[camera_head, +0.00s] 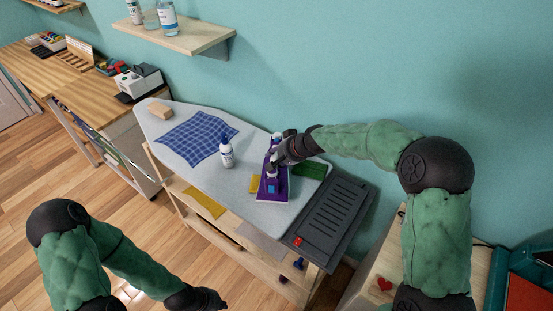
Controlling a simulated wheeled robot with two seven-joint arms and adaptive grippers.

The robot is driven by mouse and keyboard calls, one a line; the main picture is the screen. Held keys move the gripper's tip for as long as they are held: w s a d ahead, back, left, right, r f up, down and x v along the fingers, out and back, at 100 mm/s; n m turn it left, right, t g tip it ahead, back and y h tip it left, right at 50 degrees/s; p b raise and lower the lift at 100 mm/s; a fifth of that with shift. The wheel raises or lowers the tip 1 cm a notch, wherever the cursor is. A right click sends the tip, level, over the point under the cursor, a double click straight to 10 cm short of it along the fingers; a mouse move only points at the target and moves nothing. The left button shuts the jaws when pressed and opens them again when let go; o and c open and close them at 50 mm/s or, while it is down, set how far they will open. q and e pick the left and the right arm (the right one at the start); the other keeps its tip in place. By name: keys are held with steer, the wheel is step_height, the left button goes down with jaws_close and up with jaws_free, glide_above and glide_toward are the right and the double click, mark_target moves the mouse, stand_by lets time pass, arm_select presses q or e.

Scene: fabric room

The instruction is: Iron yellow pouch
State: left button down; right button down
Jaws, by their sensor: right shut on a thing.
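A purple iron (272,190) is on the right part of the ironing board (215,182), its long side pointing toward me. My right gripper (277,158) is shut on the iron, reaching in from the right. A small yellow piece, likely the yellow pouch (254,184), shows at the iron's left edge; the rest is hidden by the iron. I cannot tell whether the iron presses on it. My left gripper (218,303) is low at the bottom edge, away from the board; its fingers are too dark and small to read.
A white bottle (227,155) stands left of the iron. A blue checked cloth (198,138) and wooden block (159,110) lie farther left. A green cloth (310,170) and dark iron rest (335,212) are right. A yellow cloth (206,203) lies on the shelf below.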

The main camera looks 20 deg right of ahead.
steer(key=shift+w+d+r+p, duration=0.1)
steer(key=shift+r+p, duration=0.85)
steer(key=shift+r, duration=0.6)
steer(key=shift+w+d+r+p, duration=0.1)
steer(key=shift+r+p, duration=0.85)
steer(key=shift+r, duration=0.6)
